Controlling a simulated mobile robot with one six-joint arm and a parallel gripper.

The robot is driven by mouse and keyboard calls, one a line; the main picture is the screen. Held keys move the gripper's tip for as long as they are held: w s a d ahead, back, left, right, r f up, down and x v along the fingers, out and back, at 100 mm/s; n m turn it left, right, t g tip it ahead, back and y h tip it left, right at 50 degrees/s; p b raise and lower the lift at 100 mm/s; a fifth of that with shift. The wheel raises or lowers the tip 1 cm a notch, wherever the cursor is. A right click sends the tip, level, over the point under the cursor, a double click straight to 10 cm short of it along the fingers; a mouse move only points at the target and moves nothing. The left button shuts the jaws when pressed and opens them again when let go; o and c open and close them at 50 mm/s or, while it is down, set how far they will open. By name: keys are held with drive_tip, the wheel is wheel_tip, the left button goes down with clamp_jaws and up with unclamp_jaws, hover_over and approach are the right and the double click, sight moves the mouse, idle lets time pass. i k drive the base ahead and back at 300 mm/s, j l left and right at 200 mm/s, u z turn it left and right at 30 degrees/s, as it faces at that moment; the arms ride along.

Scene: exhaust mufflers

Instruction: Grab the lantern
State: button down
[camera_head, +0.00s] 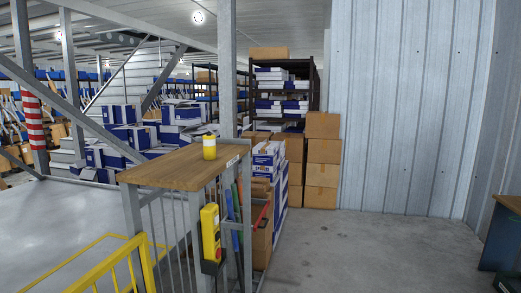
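A small yellow cylinder with a pale band near its top (209,149) stands upright on a narrow wooden top (160,174). It looks like the lantern, but it is too small to be sure. It stands near the right end of the wood, just in front of a grey steel post. Nothing touches its sides. My gripper is not in view.
A yellow control box (210,234) hangs on the railing below the wooden top. A yellow guard rail (118,268) stands at the lower left. Stacked cartons (321,165) stand behind. The grey floor (350,245) is open at right, up to a dark bench (503,240).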

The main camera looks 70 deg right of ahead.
sight(209, 142)
drive_tip(key=z, duration=2)
